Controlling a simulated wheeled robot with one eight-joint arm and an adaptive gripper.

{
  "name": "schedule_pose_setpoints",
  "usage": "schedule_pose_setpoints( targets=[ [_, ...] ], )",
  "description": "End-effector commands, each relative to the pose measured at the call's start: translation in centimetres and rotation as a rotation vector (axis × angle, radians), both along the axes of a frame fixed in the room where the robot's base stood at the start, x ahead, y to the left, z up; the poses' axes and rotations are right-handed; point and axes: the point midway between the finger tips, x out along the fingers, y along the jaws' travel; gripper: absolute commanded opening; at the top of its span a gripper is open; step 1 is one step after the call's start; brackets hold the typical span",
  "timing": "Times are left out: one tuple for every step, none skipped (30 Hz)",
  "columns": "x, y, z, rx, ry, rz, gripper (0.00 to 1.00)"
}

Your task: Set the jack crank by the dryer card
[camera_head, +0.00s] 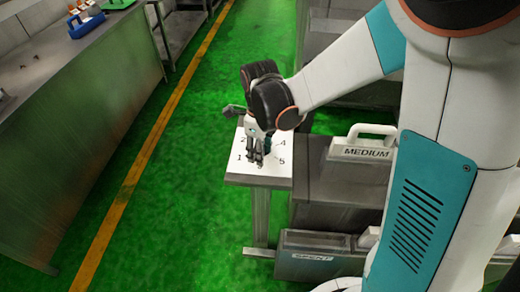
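My gripper (257,161) points down over a small stand topped by a white numbered plate (240,172).
A grey box with a partly legible label (311,257) stands low by the stand. A long metal bench (75,95) runs along the left, with blue (86,25) and yellow items at its far end. Green floor with a yellow line (150,145) lies open between.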

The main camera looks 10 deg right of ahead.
Motion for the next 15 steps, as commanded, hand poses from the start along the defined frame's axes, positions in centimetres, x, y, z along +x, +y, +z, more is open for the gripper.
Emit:
schedule_pose_setpoints(
  targets=[
    [0.0,0.0,0.0,0.000,0.000,0.000,0.42],
    [0.0,0.0,0.0,0.000,0.000,0.000,0.42],
    [0.0,0.0,0.0,0.000,0.000,0.000,0.42],
    [0.0,0.0,0.0,0.000,0.000,0.000,0.42],
    [0.0,0.0,0.0,0.000,0.000,0.000,0.42],
    [0.0,0.0,0.0,0.000,0.000,0.000,0.42],
    [0.0,0.0,0.0,0.000,0.000,0.000,0.42],
    [0.0,0.0,0.0,0.000,0.000,0.000,0.42],
    [0.0,0.0,0.1,0.000,0.000,0.000,0.42],
    [0.0,0.0,0.2,0.000,0.000,0.000,0.42],
    [0.0,0.0,0.3,0.000,0.000,0.000,0.42],
    [0.0,0.0,0.6,-0.001,0.001,0.000,0.42],
    [0.0,0.0,0.9,0.000,0.000,0.000,0.42],
    [0.0,0.0,1.3,0.000,0.000,0.000,0.42],
    [0.0,0.0,1.9,-0.001,0.001,0.000,0.42]
  ],
)
